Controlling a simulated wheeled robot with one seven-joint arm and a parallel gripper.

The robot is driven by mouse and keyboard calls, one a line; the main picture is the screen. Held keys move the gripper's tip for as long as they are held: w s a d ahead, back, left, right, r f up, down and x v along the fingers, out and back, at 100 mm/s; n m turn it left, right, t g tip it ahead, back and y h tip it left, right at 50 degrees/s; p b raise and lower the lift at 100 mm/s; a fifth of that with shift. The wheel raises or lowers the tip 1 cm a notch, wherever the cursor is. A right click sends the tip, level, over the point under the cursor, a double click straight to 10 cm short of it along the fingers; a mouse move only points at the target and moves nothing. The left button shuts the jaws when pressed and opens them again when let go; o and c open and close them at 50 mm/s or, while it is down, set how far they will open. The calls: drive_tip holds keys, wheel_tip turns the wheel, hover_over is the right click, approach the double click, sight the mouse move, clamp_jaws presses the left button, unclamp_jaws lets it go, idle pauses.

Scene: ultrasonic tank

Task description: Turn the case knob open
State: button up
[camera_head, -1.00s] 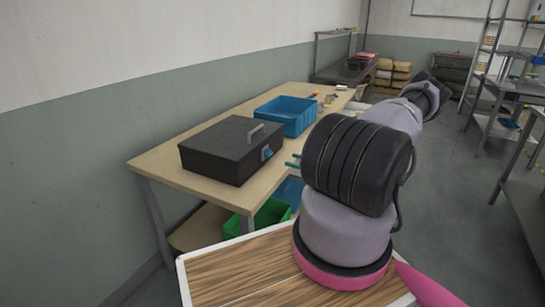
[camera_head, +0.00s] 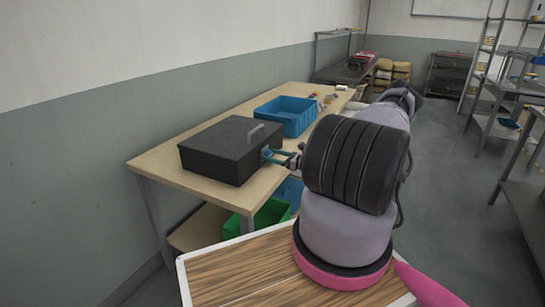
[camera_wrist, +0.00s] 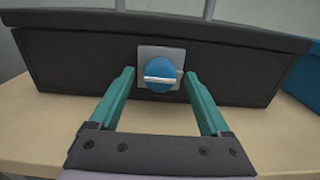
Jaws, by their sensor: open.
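The dark case (camera_head: 220,152) sits closed on the wooden table, with a grey handle (camera_head: 255,133) on its lid. In the wrist view the case (camera_wrist: 85,65) fills the far side, and its blue round knob (camera_wrist: 160,70) sits on a grey square plate (camera_wrist: 146,52). A pale bar crosses the knob horizontally. My gripper (camera_wrist: 160,85) is open, its two teal fingers on either side of the knob and apart from it. In the head view my gripper (camera_head: 270,155) is at the case's right-hand face and hides the knob.
A blue bin (camera_head: 285,115) stands behind the case on the table (camera_head: 165,170). A green bin (camera_head: 262,214) is on the lower shelf. Small items lie at the table's far end. Metal shelving (camera_head: 500,100) stands at right, with open floor between.

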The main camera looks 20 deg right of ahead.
drive_tip(key=shift+f, duration=0.1)
drive_tip(key=c, duration=1.2)
drive_tip(key=shift+a, duration=0.1)
